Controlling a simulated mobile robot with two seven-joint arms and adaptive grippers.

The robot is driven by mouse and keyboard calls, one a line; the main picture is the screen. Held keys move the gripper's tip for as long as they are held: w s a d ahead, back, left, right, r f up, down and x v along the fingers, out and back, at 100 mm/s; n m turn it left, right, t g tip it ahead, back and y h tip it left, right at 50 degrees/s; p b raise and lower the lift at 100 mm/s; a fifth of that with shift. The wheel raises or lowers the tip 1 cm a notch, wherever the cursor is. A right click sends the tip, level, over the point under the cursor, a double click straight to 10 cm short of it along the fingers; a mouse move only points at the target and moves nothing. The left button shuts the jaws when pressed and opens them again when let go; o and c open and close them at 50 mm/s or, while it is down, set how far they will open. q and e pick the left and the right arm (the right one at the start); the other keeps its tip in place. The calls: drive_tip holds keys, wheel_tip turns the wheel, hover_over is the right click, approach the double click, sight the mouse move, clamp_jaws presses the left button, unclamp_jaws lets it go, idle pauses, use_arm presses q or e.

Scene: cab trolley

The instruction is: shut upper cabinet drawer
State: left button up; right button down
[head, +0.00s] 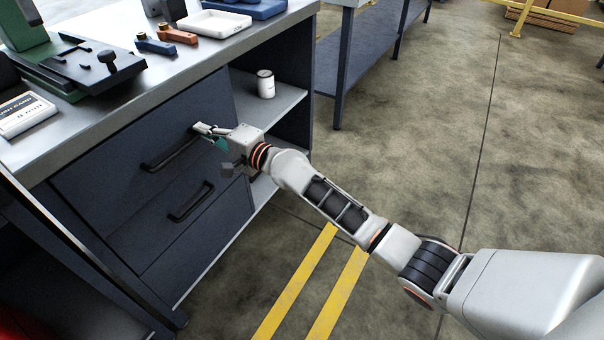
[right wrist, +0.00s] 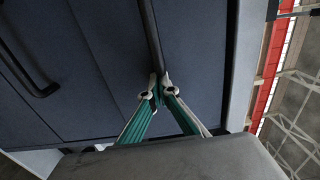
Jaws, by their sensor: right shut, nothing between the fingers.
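The upper cabinet drawer (head: 120,192) has a dark blue front with a black bar handle (head: 168,152). In the head view its front looks about level with the lower drawer's front; a small gap cannot be ruled out. My right gripper (head: 198,129) is shut and empty, with its tips at the right end of the upper handle. The right wrist view shows the tips (right wrist: 159,84) close together at the end of the handle (right wrist: 151,35), against or very near the drawer front (right wrist: 105,55); contact is unclear. My left gripper is not in view.
The lower drawer (head: 215,232) has its own handle (head: 190,202). An open shelf right of the drawers holds a white can (head: 265,84). The worktop (head: 110,122) carries a green and black fixture (head: 85,62), a white tray (head: 214,23) and small tools. The floor to the right is clear.

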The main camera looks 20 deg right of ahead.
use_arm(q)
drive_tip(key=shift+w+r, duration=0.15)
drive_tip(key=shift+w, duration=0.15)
use_arm(e)
drive_tip(key=shift+w+a+r, duration=0.15)
drive_tip(key=shift+w+a, duration=0.2)
drive_tip(key=shift+w, duration=0.15)
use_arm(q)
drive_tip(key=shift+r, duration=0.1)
use_arm(e)
drive_tip(key=shift+r, duration=0.15)
drive_tip(key=shift+s, duration=0.1)
